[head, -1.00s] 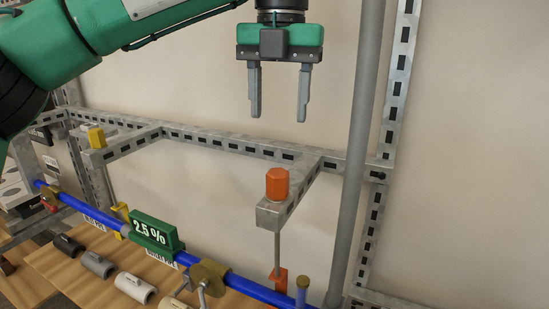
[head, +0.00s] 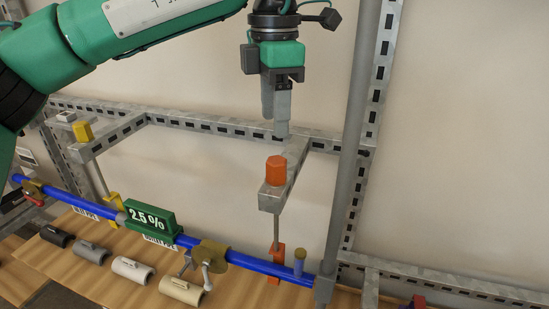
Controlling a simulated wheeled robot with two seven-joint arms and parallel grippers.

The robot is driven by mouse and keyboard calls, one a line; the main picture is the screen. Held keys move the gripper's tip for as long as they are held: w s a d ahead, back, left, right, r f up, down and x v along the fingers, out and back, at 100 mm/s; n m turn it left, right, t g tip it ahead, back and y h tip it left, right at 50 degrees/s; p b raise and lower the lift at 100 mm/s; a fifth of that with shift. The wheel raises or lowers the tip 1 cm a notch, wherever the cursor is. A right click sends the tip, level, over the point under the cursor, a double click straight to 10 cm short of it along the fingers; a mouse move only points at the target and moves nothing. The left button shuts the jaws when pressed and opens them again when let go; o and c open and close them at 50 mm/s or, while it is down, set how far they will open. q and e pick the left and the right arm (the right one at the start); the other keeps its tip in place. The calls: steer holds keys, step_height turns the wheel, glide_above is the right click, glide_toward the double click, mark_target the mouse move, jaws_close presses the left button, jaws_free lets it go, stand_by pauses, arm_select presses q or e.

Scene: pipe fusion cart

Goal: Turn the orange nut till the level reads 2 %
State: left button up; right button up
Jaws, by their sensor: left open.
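The orange nut (head: 276,170) stands upright on the end of a metal bracket arm (head: 272,198), with a thin rod hanging below it. My right gripper is not in view.
A yellow nut (head: 83,132) sits on another bracket at left. A grey upright pole (head: 352,150) stands close to the right of the orange nut. Several pipe pieces, including a white one (head: 133,269), lie on the wooden board (head: 90,283). Brass clamps hold the pipe.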

mark_target(274, 160)
arm_select(q)
step_height(274, 160, down, 10)
steer(key=shift+a+r+p, duration=0.1)
steer(key=shift+r+p, duration=0.05)
steer(key=shift+p, duration=0.9)
steer(key=shift+c, duration=0.2)
